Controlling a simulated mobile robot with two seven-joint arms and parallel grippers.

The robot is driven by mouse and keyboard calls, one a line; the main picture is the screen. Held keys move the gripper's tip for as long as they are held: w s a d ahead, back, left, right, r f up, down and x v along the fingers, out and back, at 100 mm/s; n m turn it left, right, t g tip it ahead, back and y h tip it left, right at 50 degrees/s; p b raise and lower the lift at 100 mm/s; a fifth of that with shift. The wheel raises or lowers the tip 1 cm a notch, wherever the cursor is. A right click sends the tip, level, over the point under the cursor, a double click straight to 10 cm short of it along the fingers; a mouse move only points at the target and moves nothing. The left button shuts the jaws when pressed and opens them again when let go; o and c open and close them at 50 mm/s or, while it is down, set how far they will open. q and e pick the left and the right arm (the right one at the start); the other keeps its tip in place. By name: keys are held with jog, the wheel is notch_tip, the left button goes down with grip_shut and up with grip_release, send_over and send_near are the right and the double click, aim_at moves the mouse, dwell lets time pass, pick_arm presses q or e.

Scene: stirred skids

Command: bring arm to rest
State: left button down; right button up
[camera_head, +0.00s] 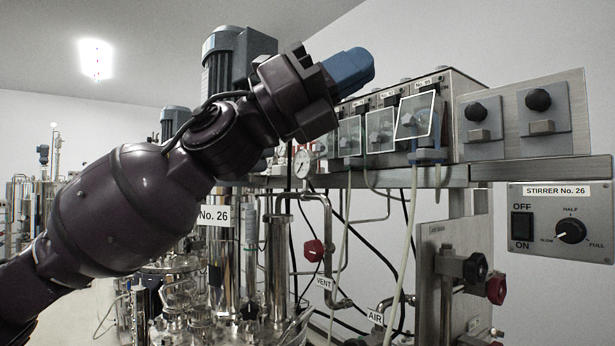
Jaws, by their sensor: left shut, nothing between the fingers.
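My left arm comes in from the lower left and reaches up across the middle of the head view. Its gripper (350,68) is at the top centre, with blue fingers pressed together, pointing right and slightly up. Nothing shows between the fingers. The gripper appears in front of the row of instrument boxes, and no contact with them is visible. The arm hides part of the stirred vessel behind it. My right gripper is out of view.
A steel vessel labelled No. 26 (221,262) stands behind the arm under a grey motor (262,44). A shelf (540,168) carries several boxes with clear flaps (414,116). The stirrer panel (561,222) is at right. Red-handled valves (314,250), hoses and pipes crowd the lower middle.

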pick_arm(q)
jog(key=w+a+f+n+t+y, duration=0.2)
jog(key=w+a+f+n+t, duration=0.4)
jog(key=f+n+t, duration=0.5)
jog(key=w+a+f+n+t+y, duration=0.2)
jog(key=w+a+f+n+t, duration=0.2)
jog(key=w+f+n+t, duration=0.7)
jog(key=a+f+n+y, duration=0.4)
jog(key=f+n+y, duration=0.3)
jog(key=f, duration=0.4)
jog(key=a+f+n+y, duration=0.4)
jog(key=a+f+n, duration=0.1)
jog(key=f+n, duration=0.5)
jog(key=s+a+f+n+g+y, duration=0.2)
jog(key=s+a+f+n+y, duration=0.3)
jog(key=f, duration=0.6)
jog(key=s+a+f+n+g, duration=0.1)
jog(key=s+a+f+g, duration=0.15)
jog(key=s+f, duration=0.6)
jog(key=s+a+f+n+g+y, duration=0.1)
jog(key=s+a+f+n+y, duration=0.25)
jog(key=f, duration=0.95)
jog(key=s+a+f+g, duration=0.2)
jog(key=s+f, duration=0.6)
jog(key=s, duration=0.5)
jog(key=shift+s+a+f+g, duration=0.2)
jog(key=shift+s+a+g, duration=0.15)
jog(key=shift+g, duration=0.3)
jog(key=shift+n+y, duration=0.25)
